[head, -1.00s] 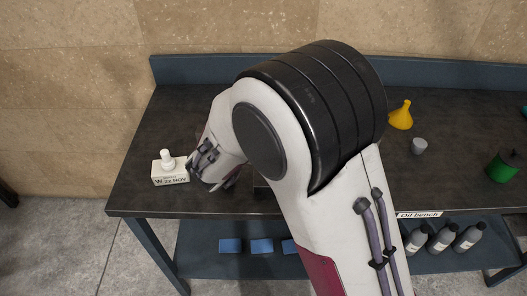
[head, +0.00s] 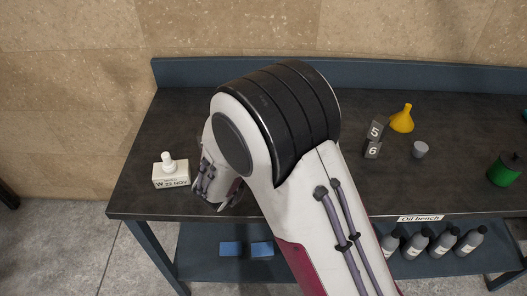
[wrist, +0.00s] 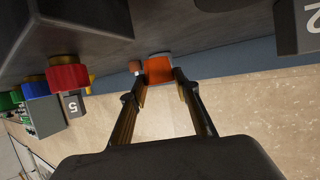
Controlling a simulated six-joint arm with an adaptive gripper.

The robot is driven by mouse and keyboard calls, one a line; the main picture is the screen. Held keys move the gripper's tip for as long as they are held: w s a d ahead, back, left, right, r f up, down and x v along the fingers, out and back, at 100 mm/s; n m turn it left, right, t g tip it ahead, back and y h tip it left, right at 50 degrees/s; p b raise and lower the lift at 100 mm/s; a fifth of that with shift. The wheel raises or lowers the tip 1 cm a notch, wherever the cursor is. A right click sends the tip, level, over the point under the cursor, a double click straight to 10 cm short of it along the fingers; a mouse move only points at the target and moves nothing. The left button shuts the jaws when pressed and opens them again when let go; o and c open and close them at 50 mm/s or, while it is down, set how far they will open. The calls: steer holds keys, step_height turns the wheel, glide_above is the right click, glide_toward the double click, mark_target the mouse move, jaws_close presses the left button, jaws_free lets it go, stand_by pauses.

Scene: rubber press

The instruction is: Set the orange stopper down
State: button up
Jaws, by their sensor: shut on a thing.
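The orange stopper (wrist: 159,69) is between the fingertips of my gripper (wrist: 158,76) in the wrist view, and the gripper is shut on it. A dark surface lies just above the stopper in that picture; I cannot tell whether the two touch. In the head view my gripper (head: 230,202) is low over the left front of the bench (head: 320,195). My arm hides the stopper there.
A white dispenser on a date block (head: 170,173) stands left of my gripper. Number blocks (head: 373,140), a yellow funnel (head: 402,119), a grey cup (head: 419,149) and a green can (head: 504,170) stand right. The wrist view shows red (wrist: 68,75) and blue (wrist: 42,87) pieces.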

steer(key=shift+f, duration=1.75)
steer(key=shift+f, duration=0.15)
steer(key=o, duration=1.1)
